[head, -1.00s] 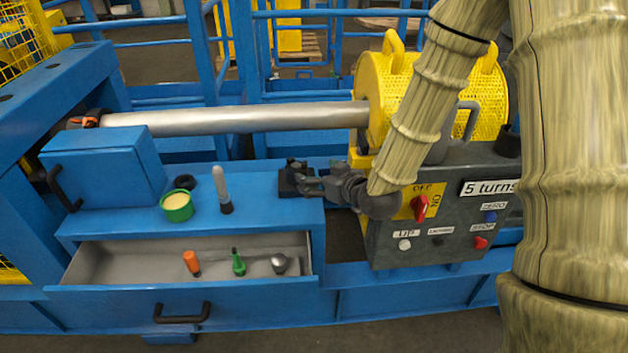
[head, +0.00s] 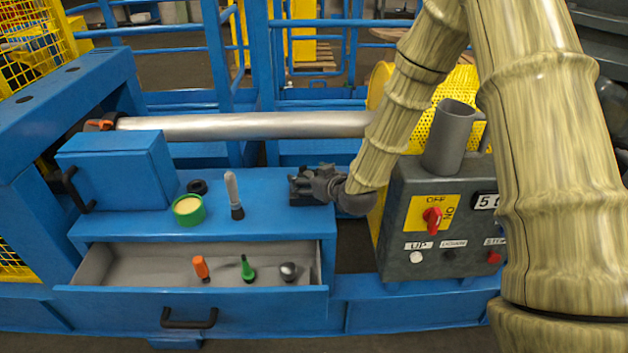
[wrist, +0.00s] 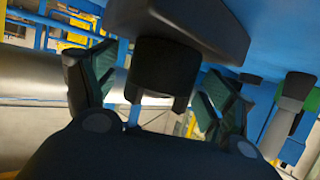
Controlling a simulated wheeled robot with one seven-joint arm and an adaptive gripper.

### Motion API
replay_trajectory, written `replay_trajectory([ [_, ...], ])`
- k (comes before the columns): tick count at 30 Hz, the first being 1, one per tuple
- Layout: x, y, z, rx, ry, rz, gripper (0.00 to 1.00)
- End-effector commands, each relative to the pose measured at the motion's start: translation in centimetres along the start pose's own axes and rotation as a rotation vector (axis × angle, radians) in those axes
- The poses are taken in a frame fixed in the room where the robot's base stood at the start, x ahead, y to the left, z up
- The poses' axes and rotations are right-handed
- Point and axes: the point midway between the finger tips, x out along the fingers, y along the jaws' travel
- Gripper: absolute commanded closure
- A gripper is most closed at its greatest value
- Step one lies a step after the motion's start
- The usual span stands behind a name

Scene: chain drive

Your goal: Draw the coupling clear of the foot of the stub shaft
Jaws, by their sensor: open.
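In the wrist view a black cylindrical piece with a notched end (wrist: 160,72), seemingly the coupling, stands out from a dark block (wrist: 185,22) on the blue bench. My gripper (wrist: 160,95) is open, with one finger on each side of the cylinder and gaps showing between. In the head view my gripper (head: 322,184) is at the right end of the bench top, against the small dark block (head: 299,188). There the cylinder cannot be told apart from the gripper. I cannot make out the stub shaft's foot.
On the bench top (head: 265,203) are a grey-handled brush (head: 233,192), a green tin (head: 188,210) and a black ring (head: 197,187). An open drawer (head: 130,265) holds several small items. A long silver shaft (head: 245,125) runs behind; the control panel (head: 440,215) stands right.

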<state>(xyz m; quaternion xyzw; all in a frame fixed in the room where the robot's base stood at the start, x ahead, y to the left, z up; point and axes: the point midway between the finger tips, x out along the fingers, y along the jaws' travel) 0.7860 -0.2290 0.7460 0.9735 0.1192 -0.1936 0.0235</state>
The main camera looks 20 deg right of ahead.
Motion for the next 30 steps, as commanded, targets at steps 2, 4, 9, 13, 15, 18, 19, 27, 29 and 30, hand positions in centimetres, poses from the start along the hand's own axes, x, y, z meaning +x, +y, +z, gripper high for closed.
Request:
replay_trajectory([
  [2,0.23,0.01,0.0,0.0,0.0,0.0,0.17],
  [4,0.3,0.02,0.0,0.0,0.0,0.0,0.17],
  [9,0.29,0.03,0.01,0.0,0.0,0.0,0.17],
  [13,0.28,0.03,0.01,0.0,0.0,0.0,0.35],
  [15,0.28,0.03,0.01,0.0,0.0,0.0,0.48],
  [18,0.27,0.04,0.02,0.0,0.0,0.001,0.66],
  [19,0.27,0.05,0.01,0.0,0.0,0.001,0.72],
  [27,0.24,0.06,-0.06,0.0,0.0,0.001,0.98],
  [29,0.19,0.06,-0.19,0.0,0.0,0.001,0.98],
  [30,0.14,0.06,-0.3,0.0,0.0,0.001,0.98],
])
